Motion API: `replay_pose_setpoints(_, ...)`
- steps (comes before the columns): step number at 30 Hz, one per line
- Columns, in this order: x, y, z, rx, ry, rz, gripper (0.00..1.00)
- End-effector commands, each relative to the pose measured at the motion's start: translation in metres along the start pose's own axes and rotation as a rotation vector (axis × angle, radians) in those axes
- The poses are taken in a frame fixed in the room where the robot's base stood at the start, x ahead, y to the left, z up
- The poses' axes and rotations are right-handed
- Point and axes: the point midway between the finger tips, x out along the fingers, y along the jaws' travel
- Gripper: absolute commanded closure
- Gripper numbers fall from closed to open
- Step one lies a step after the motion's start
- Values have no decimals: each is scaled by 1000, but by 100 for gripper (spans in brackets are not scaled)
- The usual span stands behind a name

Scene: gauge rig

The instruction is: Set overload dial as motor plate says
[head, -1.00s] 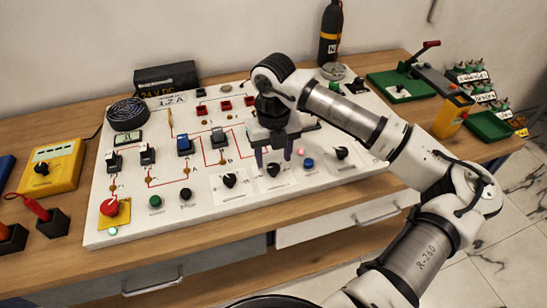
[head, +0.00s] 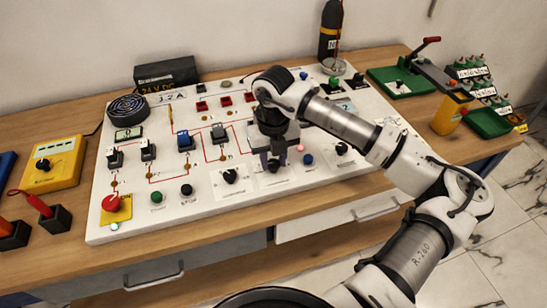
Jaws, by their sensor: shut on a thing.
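A white sloping panel (head: 215,205) carries several black dials along its lower right. My gripper (head: 273,166) points down at the middle dial (head: 273,168) and is shut on its knob. The fingers and wrist hide most of this dial, so its pointer and scale cannot be read. A small white plate (head: 172,97) near the round black fan (head: 128,108) seems to read 1.2 A.
Another black dial (head: 230,176) sits just left of my gripper, and one more (head: 341,149) sits to the right. A blue button (head: 307,159) and a lit red lamp (head: 300,148) are close by. A red emergency button (head: 111,203) is far left.

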Motion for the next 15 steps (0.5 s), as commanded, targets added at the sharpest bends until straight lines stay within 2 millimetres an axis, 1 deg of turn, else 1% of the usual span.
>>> replay_pose_setpoints(8,3,0,0,64,-2,-1,92)
replay_pose_setpoints(15,5,0,1,226,-4,-2,92)
